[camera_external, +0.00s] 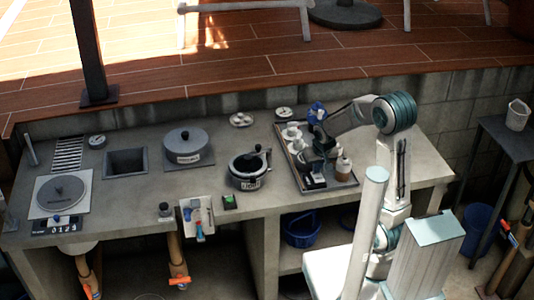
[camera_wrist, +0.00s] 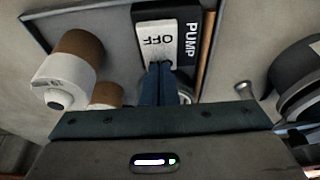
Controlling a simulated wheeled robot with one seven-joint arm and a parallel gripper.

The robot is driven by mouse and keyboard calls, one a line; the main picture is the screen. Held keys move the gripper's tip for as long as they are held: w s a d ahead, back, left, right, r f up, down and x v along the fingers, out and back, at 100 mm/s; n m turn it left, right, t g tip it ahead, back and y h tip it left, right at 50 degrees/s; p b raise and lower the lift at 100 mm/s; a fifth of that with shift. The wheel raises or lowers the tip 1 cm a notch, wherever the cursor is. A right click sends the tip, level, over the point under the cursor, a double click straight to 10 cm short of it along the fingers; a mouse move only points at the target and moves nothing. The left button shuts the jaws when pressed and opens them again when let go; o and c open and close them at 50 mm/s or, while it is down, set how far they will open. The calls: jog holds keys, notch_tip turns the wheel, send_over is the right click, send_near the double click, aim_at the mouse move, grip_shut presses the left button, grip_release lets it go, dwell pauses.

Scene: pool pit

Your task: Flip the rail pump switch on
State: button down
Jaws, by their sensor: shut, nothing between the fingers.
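The pump switch (camera_wrist: 163,30) shows in the wrist view as a black-framed block marked PUMP. Its pale face (camera_wrist: 158,38) reads OFF, upside down in this view. My gripper (camera_wrist: 162,68) is shut and empty, with its dark blue fingertips over the lower end of the pale face. I cannot tell whether they touch it. The lower part of the switch is hidden behind the fingers. In the external view, my arm reaches down over the tray on the counter, where a small black and white block (camera_external: 314,182) appears to be the switch.
The dark tray (camera_external: 346,183) also holds white cups and a jar (camera_external: 343,166). Two white and brown rolls or cups (camera_wrist: 68,70) stand left of my fingers in the wrist view. A round dark object (camera_wrist: 300,75) is at right.

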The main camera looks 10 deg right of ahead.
aim_at(318, 176)
jog(key=shift+s, duration=0.1)
jog(key=shift+s+r, duration=0.2)
jog(key=shift+s, duration=0.5)
notch_tip(318, 176, up, 14)
jog(key=p, duration=0.2)
dwell(0.3)
dwell(0.3)
jog(key=s+d+f, duration=0.3)
jog(key=s+d, duration=0.6)
jog(key=s, duration=0.4)
jog(key=shift+d, duration=0.25)
jog(key=shift+s, duration=0.1)
